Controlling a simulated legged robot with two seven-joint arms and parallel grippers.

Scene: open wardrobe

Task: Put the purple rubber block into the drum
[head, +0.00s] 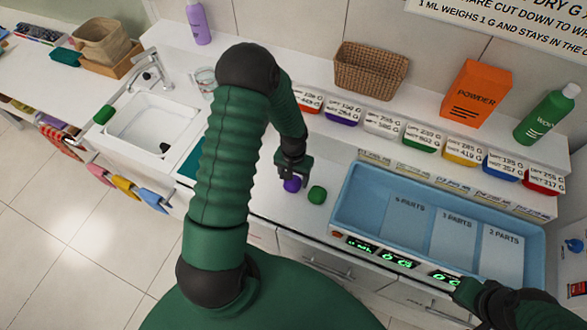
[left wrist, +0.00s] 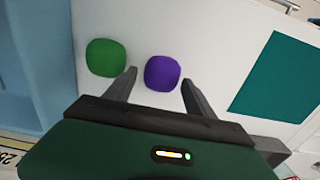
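The purple rubber block (head: 292,185) lies on the white counter under my left gripper (head: 291,172), which partly hides it in the head view. In the left wrist view the purple block (left wrist: 162,73) shows between the tips of the two spread fingers of my left gripper (left wrist: 158,80). The fingers are open, with gaps beside the block; I cannot tell how far above the counter they are. A green block (head: 317,195) lies just to the right in the head view. My right gripper (head: 470,292) is at the lower right edge, its fingers unclear. I cannot make out a drum.
A blue tray (head: 345,215) with labelled sections stands right of the blocks. Small labelled bins (head: 380,125) line the shelf behind, with a wicker basket (head: 370,75), orange powder box (head: 473,92) and green bottle (head: 547,115). A sink (head: 150,125) is left.

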